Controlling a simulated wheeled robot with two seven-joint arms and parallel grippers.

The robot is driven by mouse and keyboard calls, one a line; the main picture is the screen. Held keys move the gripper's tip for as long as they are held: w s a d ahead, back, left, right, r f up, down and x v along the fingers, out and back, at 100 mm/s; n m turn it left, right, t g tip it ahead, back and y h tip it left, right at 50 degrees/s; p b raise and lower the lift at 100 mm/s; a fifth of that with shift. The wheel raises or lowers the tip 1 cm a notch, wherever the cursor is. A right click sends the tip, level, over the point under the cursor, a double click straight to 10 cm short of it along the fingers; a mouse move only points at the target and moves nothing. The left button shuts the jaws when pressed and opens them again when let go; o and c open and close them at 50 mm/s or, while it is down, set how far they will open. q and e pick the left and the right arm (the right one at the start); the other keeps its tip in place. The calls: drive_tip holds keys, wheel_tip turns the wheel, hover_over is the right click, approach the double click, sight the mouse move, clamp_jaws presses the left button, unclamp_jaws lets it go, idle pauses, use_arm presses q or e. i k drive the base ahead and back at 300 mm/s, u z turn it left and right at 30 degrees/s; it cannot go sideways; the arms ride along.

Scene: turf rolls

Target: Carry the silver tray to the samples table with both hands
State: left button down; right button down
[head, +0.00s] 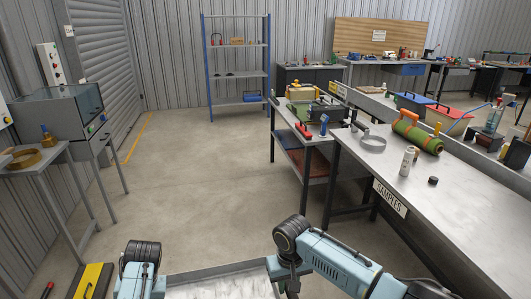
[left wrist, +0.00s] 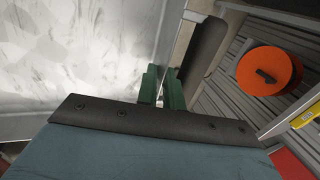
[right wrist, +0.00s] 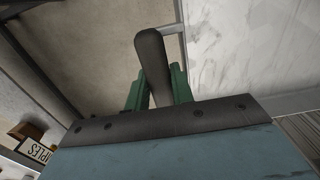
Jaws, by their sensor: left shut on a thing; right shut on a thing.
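The silver tray (head: 222,287) is at the bottom of the head view, between my two arms; only its far part shows. Its marbled metal surface also shows in the left wrist view (left wrist: 80,55) and the right wrist view (right wrist: 250,45). My left gripper (left wrist: 163,88) is shut at one side of the tray, by a dark handle. My right gripper (right wrist: 157,88) is shut on the dark handle at the opposite side. The tray surface looks bare where visible. The samples table (head: 455,220), with a "SAMPLES" sign (head: 390,197) on its edge, stands ahead to the right.
Open floor (head: 190,170) lies ahead.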

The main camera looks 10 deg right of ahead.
sight(491, 231)
drive_tip(key=i, duration=1.65)
drive_tip(key=z, duration=3.05)
drive_tip(key=i, duration=1.5)
